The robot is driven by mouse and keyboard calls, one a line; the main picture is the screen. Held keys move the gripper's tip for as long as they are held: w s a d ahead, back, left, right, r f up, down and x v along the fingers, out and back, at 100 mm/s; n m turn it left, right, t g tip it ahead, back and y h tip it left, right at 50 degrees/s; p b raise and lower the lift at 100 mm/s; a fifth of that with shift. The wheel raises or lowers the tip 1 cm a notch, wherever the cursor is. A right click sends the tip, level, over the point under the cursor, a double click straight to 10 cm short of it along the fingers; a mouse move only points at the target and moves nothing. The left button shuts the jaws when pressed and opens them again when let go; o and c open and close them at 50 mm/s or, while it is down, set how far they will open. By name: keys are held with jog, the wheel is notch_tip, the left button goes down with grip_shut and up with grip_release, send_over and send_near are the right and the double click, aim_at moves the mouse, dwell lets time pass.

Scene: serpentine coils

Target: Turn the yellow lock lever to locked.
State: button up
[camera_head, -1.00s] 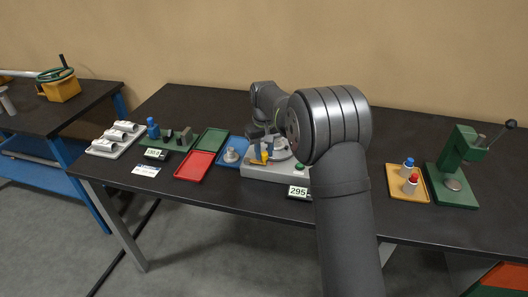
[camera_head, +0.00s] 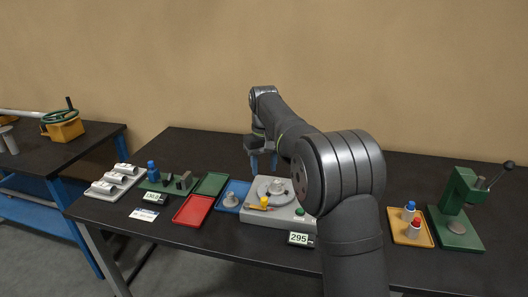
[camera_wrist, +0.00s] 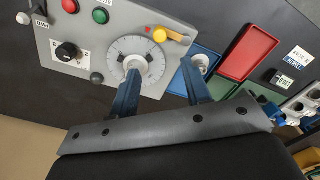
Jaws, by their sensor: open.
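The yellow lock lever (camera_head: 263,202) is on the grey machine base (camera_head: 286,222), at its near left part beside the round dial (camera_head: 273,189). In the wrist view the lever (camera_wrist: 161,35) has a round yellow hub, and its handle points right, away from the dial (camera_wrist: 137,60). A small red mark (camera_wrist: 147,29) lies next to the hub. My gripper (camera_head: 264,166) is open and empty, raised above the far side of the dial and apart from the lever. In the wrist view my gripper (camera_wrist: 160,68) has its blue fingers spread wide.
The base carries a green button (camera_wrist: 100,16), a red button (camera_wrist: 70,6) and a black selector knob (camera_wrist: 67,50). A blue tray (camera_head: 232,200) and a red tray (camera_head: 193,210) lie left. A display reading 295 (camera_head: 299,238) stands in front.

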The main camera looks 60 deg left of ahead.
notch_tip(320, 180, up, 5)
send_over(264, 198)
dwell(0.8)
notch_tip(264, 198, down, 17)
jog(key=shift+f, duration=0.2)
dwell(0.4)
